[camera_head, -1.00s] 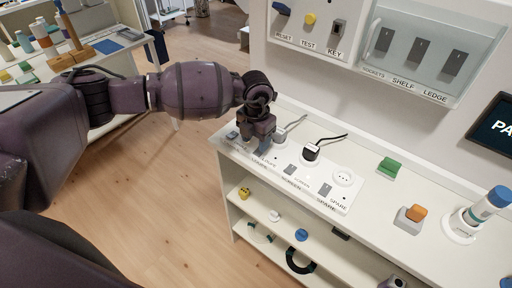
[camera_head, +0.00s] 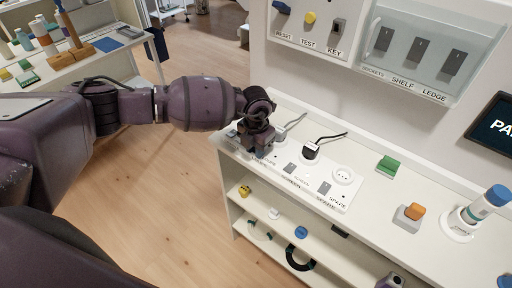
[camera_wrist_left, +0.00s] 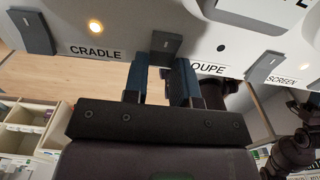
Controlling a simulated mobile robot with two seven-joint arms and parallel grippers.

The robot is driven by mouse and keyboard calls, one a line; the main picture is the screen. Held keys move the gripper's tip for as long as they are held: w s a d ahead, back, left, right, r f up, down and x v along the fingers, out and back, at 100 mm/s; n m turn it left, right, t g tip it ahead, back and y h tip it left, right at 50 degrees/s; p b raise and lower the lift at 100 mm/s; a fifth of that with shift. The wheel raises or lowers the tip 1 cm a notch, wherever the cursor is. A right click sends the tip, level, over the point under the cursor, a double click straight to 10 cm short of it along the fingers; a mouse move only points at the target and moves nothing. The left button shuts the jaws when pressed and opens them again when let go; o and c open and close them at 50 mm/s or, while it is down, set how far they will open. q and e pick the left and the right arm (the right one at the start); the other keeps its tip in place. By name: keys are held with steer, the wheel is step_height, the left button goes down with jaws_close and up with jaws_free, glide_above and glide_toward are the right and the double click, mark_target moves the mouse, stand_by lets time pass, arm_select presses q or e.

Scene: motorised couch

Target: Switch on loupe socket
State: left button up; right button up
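The white socket strip (camera_head: 315,188) lies on the ledge. In the left wrist view, a grey rocker switch (camera_wrist_left: 165,43) sits just left of the LOUPE label (camera_wrist_left: 208,68). My left gripper (camera_head: 258,148) is over the strip's left part and hides the loupe switch in the head view. In the wrist view its two blue fingers (camera_wrist_left: 160,80) are parted with nothing between them, with their tips just below the switch; contact cannot be told. The label is partly covered. My right gripper is not in view.
A black plug (camera_head: 310,151) with a cable stands right of my gripper. The cradle switch (camera_wrist_left: 33,32) and screen switch (camera_wrist_left: 265,67) flank the loupe switch. A covered switch box (camera_head: 430,50) hangs on the wall above. A green block (camera_head: 388,166) lies further right.

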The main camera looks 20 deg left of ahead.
arm_select(q)
steer(key=shift+w+d+g+y+b, duration=0.15)
steer(key=shift+w+g+y+b, duration=0.25)
steer(key=shift+g+b, duration=0.65)
steer(key=shift+c, duration=0.3)
steer(key=shift+r+g, duration=0.1)
steer(key=shift+g, duration=0.25)
steer(key=shift+r+g+b, duration=0.1)
steer(key=shift+g+b, duration=0.2)
steer(key=shift+b, duration=0.2)
steer(key=shift+r, duration=0.1)
steer(key=o, duration=0.9)
steer(key=shift+w+r, duration=0.2)
steer(key=shift+r, duration=0.25)
steer(key=v, duration=0.3)
steer(key=b+v, duration=0.1)
steer(key=v, duration=0.5)
steer(key=shift+w+d+r, duration=0.15)
steer(key=shift+d+r, duration=0.15)
steer(key=shift+r, duration=0.05)
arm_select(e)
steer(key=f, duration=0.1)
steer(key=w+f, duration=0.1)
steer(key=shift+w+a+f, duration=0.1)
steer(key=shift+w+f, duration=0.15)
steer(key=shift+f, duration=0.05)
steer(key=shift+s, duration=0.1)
